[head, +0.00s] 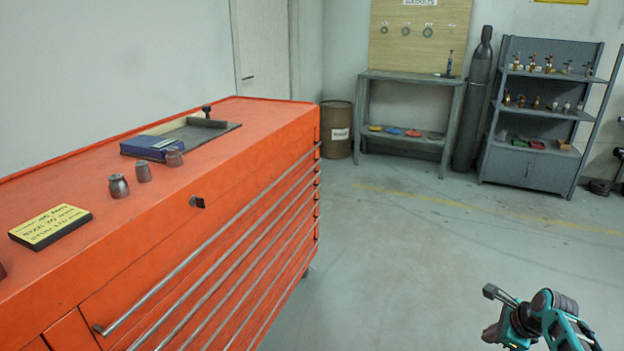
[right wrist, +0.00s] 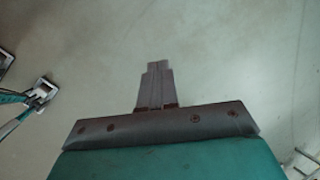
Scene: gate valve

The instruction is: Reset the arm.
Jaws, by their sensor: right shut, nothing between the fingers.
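My right gripper (head: 490,292) is at the lower right of the head view, over the open floor and well apart from the orange tool cabinet. In the right wrist view its fingers (right wrist: 156,68) are together, with nothing between them and bare floor beyond. My left gripper is not in the head view.
The orange tool cabinet (head: 215,165) fills the left, with several metal sockets, a blue box (head: 150,147) and a yellow-and-black block (head: 50,227) on top. A workbench (head: 410,77), gas cylinder (head: 474,110) and valve shelf (head: 535,165) stand at the back. The middle floor is clear.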

